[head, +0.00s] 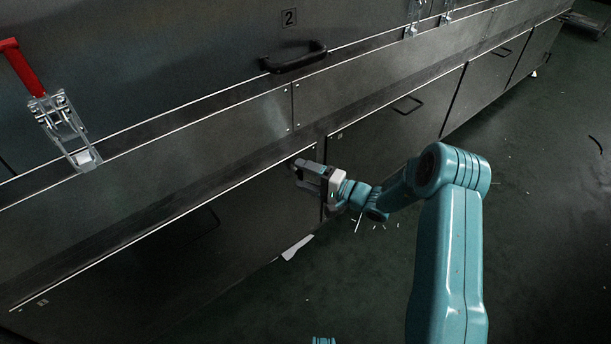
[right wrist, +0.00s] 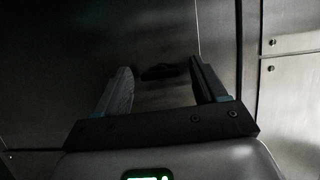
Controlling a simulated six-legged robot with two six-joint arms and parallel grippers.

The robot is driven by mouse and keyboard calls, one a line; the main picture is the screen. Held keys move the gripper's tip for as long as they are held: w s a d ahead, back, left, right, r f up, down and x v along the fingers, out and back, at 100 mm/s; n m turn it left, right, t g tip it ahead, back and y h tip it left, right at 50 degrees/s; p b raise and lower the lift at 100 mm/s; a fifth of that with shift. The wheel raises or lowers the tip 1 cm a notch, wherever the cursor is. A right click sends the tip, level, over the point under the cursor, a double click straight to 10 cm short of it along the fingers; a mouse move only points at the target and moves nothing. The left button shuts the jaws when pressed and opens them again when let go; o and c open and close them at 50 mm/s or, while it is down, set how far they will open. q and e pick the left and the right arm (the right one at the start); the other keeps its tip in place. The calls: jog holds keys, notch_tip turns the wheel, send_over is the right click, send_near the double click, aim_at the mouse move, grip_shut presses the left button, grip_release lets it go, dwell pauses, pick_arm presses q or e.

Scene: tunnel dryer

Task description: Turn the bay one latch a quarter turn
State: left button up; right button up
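My right gripper (head: 302,170) is at this door's upper right corner. In the right wrist view, a small dark elongated piece, which looks like the latch (right wrist: 165,72), lies on the dark panel. My right gripper (right wrist: 160,68) is open there, one finger on each side of this piece, with gaps showing. I cannot tell how far the tips are from the panel. My left gripper is not in view.
A black handle (head: 294,57) sits under a plate marked 2 (head: 289,17). A red-handled toggle clamp (head: 62,125) is at the upper left. More lower doors (head: 395,115) run to the right. A pale scrap (head: 297,247) lies by the base. The green floor (head: 540,220) at right is mostly clear.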

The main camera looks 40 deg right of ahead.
jog(key=p+v, duration=0.4)
jog(key=v, duration=1.2)
jog(key=shift+s, duration=0.2)
